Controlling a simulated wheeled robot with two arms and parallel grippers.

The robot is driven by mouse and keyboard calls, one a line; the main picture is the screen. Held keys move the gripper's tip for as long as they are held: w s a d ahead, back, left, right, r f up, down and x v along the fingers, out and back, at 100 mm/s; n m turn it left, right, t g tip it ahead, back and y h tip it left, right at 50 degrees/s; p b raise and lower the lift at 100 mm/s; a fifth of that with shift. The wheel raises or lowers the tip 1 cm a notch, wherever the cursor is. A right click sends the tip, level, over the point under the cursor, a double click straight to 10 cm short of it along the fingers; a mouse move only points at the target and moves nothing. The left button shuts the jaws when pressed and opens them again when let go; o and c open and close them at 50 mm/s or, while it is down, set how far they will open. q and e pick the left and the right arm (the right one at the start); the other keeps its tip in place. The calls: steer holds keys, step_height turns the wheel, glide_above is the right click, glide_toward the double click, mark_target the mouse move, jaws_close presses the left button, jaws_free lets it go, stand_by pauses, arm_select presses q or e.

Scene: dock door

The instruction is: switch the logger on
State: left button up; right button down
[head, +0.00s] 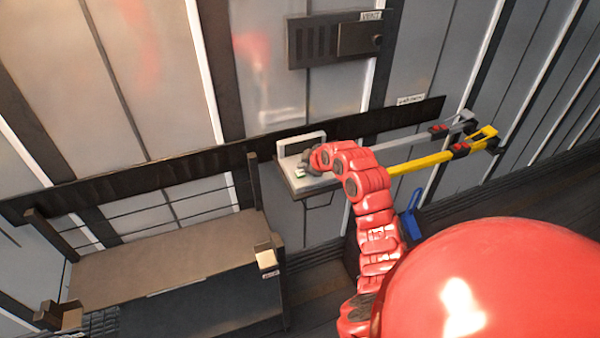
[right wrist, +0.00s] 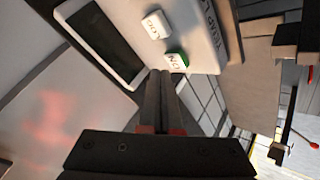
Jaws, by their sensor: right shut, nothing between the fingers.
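The logger is a pale box lettered "TEMP L…" (right wrist: 205,25) in the right wrist view. It has a dark screen (right wrist: 98,45), a white button marked "LOG" (right wrist: 156,24) and a green-edged button marked "ON" (right wrist: 177,61). In the head view the green button (head: 300,173) shows small on a wall shelf (head: 316,189). My right gripper (head: 305,165) is at it, shut and empty. In the right wrist view its fingertips (right wrist: 160,74) are just beside the ON button; I cannot tell whether they touch it. My left gripper is out of view.
A brown-topped bench (head: 165,255) stands at the lower left. A dark rail (head: 140,177) runs along the wall. Yellow (head: 430,161) and grey bars stick out at right of the shelf. A dark box (head: 335,40) is on the wall above. A blue object (head: 411,218) is below the bars.

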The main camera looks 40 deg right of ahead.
mark_target(303, 174)
stand_by(0.8)
steer(key=shift+f+b, duration=0.45)
steer(key=shift+b, duration=0.25)
steer(key=shift+f+b, duration=0.5)
steer(key=shift+b, duration=0.05)
stand_by(0.4)
steer(key=shift+r, duration=0.95)
steer(key=shift+r, duration=0.1)
steer(key=shift+r, duration=2.4)
